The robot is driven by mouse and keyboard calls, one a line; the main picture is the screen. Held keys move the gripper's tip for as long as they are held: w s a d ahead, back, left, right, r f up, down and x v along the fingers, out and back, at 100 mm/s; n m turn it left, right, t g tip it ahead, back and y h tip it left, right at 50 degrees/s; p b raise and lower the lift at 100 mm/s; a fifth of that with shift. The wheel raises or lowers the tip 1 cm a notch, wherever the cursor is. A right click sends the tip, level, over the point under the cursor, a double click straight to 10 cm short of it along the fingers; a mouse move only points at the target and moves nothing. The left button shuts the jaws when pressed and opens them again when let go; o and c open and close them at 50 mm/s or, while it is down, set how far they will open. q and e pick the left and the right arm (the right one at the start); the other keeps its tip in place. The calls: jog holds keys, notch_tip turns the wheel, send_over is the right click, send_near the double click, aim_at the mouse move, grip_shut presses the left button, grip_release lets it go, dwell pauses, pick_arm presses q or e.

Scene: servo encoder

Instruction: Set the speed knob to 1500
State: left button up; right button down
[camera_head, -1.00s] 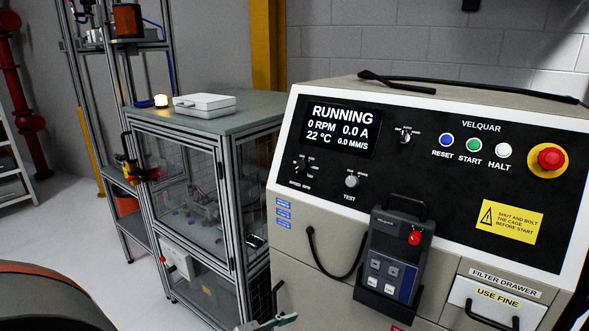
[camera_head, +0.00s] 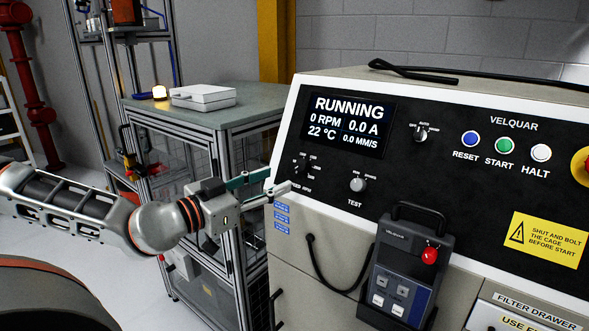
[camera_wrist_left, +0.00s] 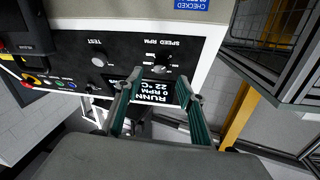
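The speed knob (camera_head: 303,167) is a small dark knob at the lower left of the black control panel, labelled SPEED RPM in the left wrist view (camera_wrist_left: 160,69). Its pointer is too small to read. The display (camera_head: 346,125) reads RUNNING, 0 RPM, 0.0 A, 22 °C and 0.0 MM/S. My left gripper (camera_head: 279,181) is just left of the knob, at the panel's left edge. In the left wrist view its green-sided fingers (camera_wrist_left: 160,80) are spread apart, with nothing held and the knob showing between their tips. My right gripper is out of view.
A TEST knob (camera_head: 358,184) is right of the speed knob. A pendant (camera_head: 405,265) hangs below the panel. RESET (camera_head: 470,139), START (camera_head: 504,145) and HALT (camera_head: 541,152) buttons are at right. A caged cabinet (camera_head: 190,135) with a white case (camera_head: 203,96) stands behind my left arm.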

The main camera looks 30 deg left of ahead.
aim_at(299, 168)
pick_arm(q)
jog(key=b+x, duration=0.2)
jog(key=x, duration=0.3)
jog(key=shift+a, duration=0.1)
jog(key=b+x, duration=0.1)
jog(key=b, duration=0.1)
jog(key=b+x, duration=0.1)
jog(key=b, duration=0.1)
jog(key=shift+w+a, duration=0.1)
jog(key=shift+a, duration=0.05)
jog(key=shift+w+d+r+b, duration=0.1)
jog(key=shift+w+d+b, duration=0.1)
jog(key=shift+b, duration=0.2)
jog(key=shift+r, duration=0.15)
jog(key=c, duration=1.1)
